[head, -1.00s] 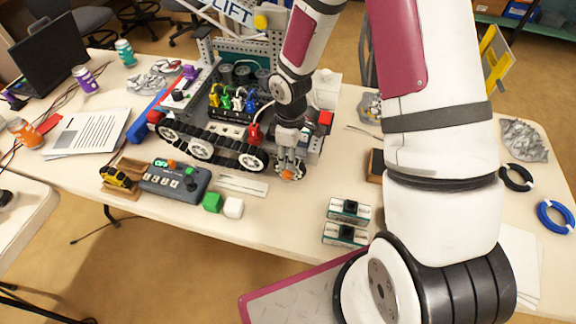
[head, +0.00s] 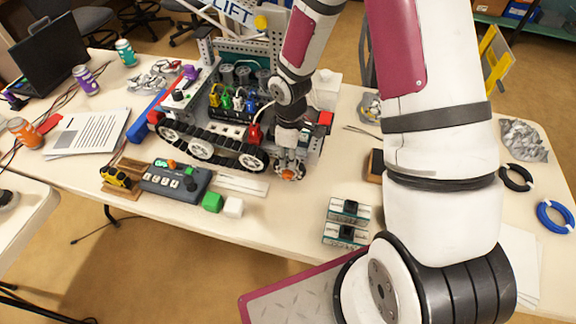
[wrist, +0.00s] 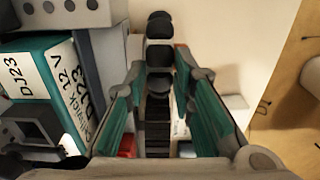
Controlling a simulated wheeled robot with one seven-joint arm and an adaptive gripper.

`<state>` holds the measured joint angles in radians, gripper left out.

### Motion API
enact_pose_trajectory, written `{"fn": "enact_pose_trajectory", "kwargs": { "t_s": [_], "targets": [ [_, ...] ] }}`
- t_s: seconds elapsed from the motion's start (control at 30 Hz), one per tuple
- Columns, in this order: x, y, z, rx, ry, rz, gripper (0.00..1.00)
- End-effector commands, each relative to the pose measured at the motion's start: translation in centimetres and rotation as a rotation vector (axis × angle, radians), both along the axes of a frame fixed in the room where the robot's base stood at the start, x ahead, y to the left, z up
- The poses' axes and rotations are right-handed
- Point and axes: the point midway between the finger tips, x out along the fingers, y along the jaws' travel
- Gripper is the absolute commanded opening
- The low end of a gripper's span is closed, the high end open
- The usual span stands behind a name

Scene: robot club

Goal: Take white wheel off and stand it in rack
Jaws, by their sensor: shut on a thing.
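My gripper (head: 289,165) points down at the near right corner of the tracked robot (head: 230,118). It is shut on a small wheel (head: 289,174) with some orange on it. In the wrist view, dark rounded rollers of this wheel (wrist: 159,54) show in a line between the teal-padded fingers. The fingers hide much of it, and I cannot tell whether it is still on its axle. White-hubbed wheels (head: 253,163) sit inside the robot's black track. A wooden holder (head: 128,164) with a yellow and black object stands at the left; it may be the rack.
Two small boxes (head: 345,235) lie nearer the table's front edge. Labelled battery-like boxes (wrist: 45,85) are close left of the fingers.

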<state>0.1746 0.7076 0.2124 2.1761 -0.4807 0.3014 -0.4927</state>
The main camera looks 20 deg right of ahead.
Motion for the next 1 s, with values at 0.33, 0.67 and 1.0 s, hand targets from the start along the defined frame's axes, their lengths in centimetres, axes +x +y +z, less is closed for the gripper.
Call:
{"fn": "enact_pose_trajectory", "kwargs": {
  "t_s": [0.33, 0.67, 1.0],
  "targets": [
    [-0.6, 0.4, 0.0, 0.0, 0.001, 0.001, 0.0],
    [-1.0, 0.8, 0.0, 0.0, 0.0, 0.0, 0.0],
    [-1.5, 1.1, 0.0, 0.0, 0.0, 0.0, 0.0]
  ]
}}
